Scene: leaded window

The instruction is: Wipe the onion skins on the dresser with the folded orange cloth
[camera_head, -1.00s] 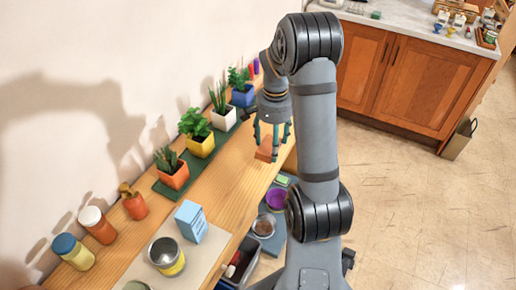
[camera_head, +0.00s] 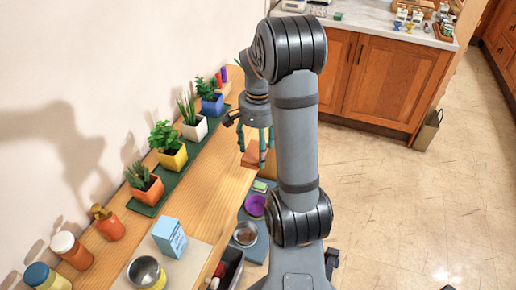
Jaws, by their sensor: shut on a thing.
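The orange cloth (camera_head: 251,159) is a small folded block at the front edge of the wooden dresser top (camera_head: 205,165), right of the plants. My gripper (camera_head: 257,150) points down with its greenish fingers around the cloth and is shut on it. I cannot tell whether the cloth touches the wood. My arm hides part of the area to the right. I cannot make out onion skins on the dresser top.
Potted plants stand on a green mat (camera_head: 142,209) along the wall. Jars, a blue carton (camera_head: 169,237) and a metal tin (camera_head: 146,272) stand at the near end. Bowls, including a purple one (camera_head: 255,205), sit lower beside the dresser. Bare wood lies between mat and front edge.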

